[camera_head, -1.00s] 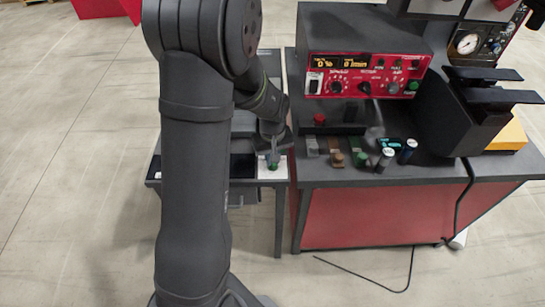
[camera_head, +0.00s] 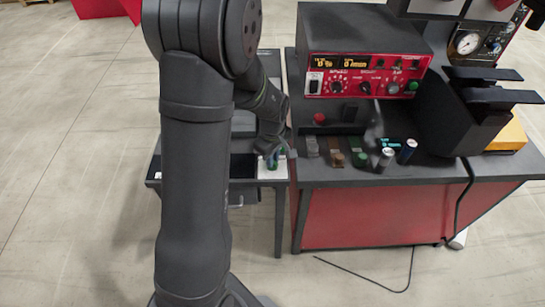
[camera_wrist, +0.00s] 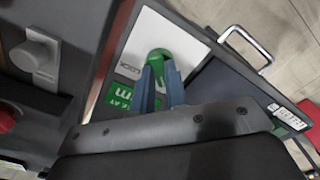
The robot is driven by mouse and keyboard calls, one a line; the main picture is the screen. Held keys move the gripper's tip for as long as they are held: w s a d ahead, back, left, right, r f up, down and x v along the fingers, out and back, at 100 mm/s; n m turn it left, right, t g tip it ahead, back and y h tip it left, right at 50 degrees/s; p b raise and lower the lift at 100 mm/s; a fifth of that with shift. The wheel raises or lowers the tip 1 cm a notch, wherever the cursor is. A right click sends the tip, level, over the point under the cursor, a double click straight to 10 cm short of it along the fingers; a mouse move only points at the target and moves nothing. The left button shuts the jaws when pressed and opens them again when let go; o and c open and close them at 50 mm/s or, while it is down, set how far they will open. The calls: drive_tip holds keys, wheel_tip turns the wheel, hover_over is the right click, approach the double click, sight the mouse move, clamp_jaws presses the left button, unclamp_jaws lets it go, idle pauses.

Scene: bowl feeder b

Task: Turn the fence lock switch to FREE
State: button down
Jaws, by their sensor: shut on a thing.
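The fence lock switch has a green knob (camera_wrist: 161,56) on a white plate (camera_wrist: 185,38), seen in the wrist view. The word LOCK shows on the plate beside the knob, and a green label (camera_wrist: 122,98) lies lower left, its text partly hidden. My gripper (camera_wrist: 160,74) is shut on the green knob, its two blue-grey fingers reaching over it. In the head view my gripper (camera_head: 268,154) is low over the small white plate (camera_head: 268,172) at the side table's right edge; green shows beside the fingers. The knob's exact pointing direction is partly hidden by the fingers.
A red control panel (camera_head: 366,76) stands on the dark bench to the right. Several small blocks and cylinders, including a brown block (camera_head: 337,159), sit at the bench's front. In the wrist view, a metal handle (camera_wrist: 248,44) and a grey knob (camera_wrist: 38,55) flank the plate.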

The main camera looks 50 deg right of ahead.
drive_tip(key=c, duration=1.4)
unclamp_jaws()
drive_tip(key=shift+c, duration=0.2)
wheel_tip(320, 180, up, 17)
drive_tip(key=shift+r, duration=0.2)
drive_tip(key=shift+f, duration=0.1)
wheel_tip(320, 180, down, 17)
drive_tip(key=shift+f, duration=0.1)
